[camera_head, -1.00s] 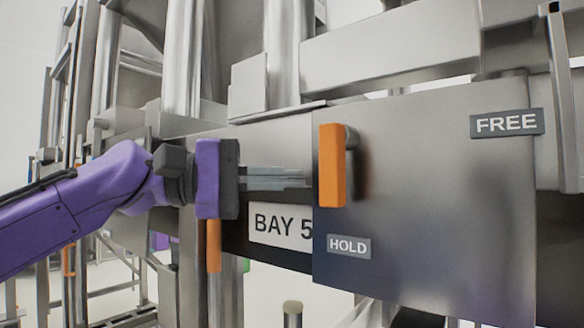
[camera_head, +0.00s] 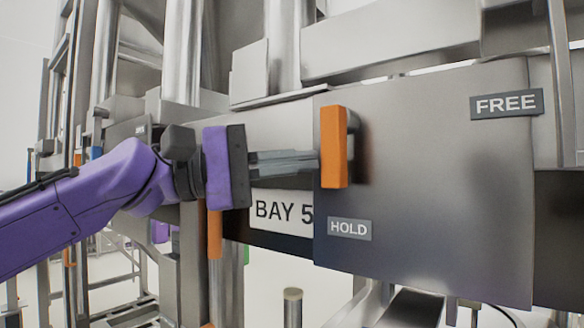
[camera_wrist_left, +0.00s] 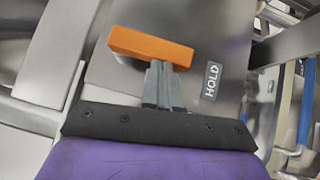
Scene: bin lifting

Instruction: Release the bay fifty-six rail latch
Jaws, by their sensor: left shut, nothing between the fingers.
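The orange latch handle (camera_head: 334,147) stands upright at the left part of a grey metal plate (camera_head: 430,200). The plate has a HOLD label (camera_head: 349,229) below the handle and a FREE label (camera_head: 506,104) at the upper right. My left gripper (camera_head: 316,163) is shut, with its fingertips at the handle's left side. In the left wrist view the closed fingers (camera_wrist_left: 159,64) reach the underside of the orange handle (camera_wrist_left: 150,47); whether they touch cannot be told. The BAY sign (camera_head: 283,212) is partly hidden behind the plate, showing only "BAY 5". My right gripper is not in view.
Grey beams and round columns (camera_head: 182,50) stand behind and above the plate. Another orange bar (camera_head: 215,234) hangs below my left gripper. A short post (camera_head: 292,306) stands below the sign. The plate's face right of the handle is clear.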

